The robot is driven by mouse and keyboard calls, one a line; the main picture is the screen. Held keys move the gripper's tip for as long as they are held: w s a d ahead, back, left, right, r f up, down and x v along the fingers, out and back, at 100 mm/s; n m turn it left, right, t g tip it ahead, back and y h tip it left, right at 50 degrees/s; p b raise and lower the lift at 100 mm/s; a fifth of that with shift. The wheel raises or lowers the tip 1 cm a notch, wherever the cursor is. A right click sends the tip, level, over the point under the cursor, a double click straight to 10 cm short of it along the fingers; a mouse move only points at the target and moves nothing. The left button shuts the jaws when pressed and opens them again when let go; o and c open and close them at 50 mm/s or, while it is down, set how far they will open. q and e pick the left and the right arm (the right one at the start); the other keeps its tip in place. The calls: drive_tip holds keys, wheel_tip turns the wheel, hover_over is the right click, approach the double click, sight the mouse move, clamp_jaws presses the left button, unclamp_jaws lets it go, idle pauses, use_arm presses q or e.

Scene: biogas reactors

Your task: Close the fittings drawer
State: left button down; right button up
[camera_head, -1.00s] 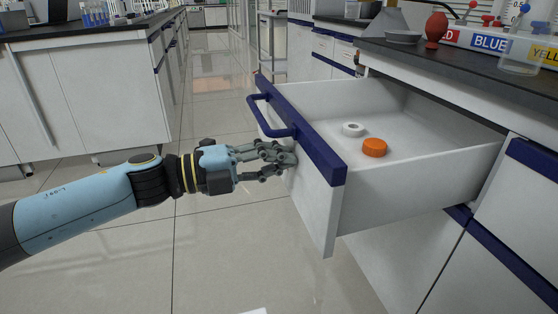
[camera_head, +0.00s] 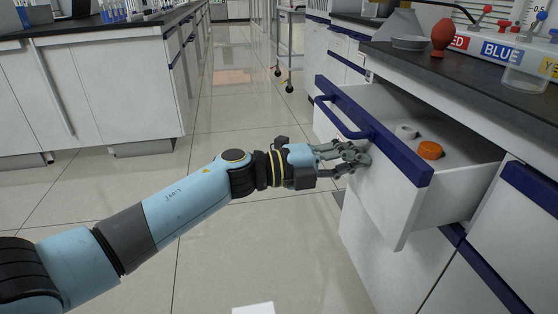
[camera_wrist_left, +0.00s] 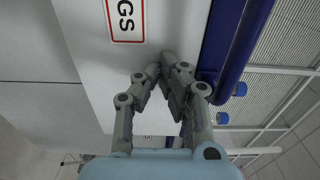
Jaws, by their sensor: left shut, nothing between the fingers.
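The fittings drawer (camera_head: 385,185) is partly open, pulled out from the right-hand bench. Its front has a dark blue top edge and a blue bar handle (camera_head: 340,117). A white ring (camera_head: 406,131) and an orange cap (camera_head: 430,150) lie inside it. My left gripper (camera_head: 362,160) is shut and empty, with its fingertips at the drawer front just below the handle. In the left wrist view the fingertips (camera_wrist_left: 168,62) are close to the white front, beside a label ending in "GS" (camera_wrist_left: 125,18) and the blue handle (camera_wrist_left: 232,50). My right gripper is out of view.
The dark bench top (camera_head: 470,80) above the drawer holds a red bulb (camera_head: 437,36), a grey dish (camera_head: 410,42), a clear beaker (camera_head: 526,72) and a colour-labelled rack (camera_head: 500,50). Another bench (camera_head: 80,90) stands at left. The tiled floor (camera_head: 235,120) between them is clear.

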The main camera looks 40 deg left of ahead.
use_arm(q)
drive_tip(key=x, duration=1.3)
drive_tip(key=shift+d, duration=0.1)
drive_tip(key=shift+w+d, duration=0.2)
drive_tip(key=shift+w, duration=0.1)
drive_tip(key=shift+w+d, duration=0.25)
drive_tip(key=shift+w+r, duration=0.1)
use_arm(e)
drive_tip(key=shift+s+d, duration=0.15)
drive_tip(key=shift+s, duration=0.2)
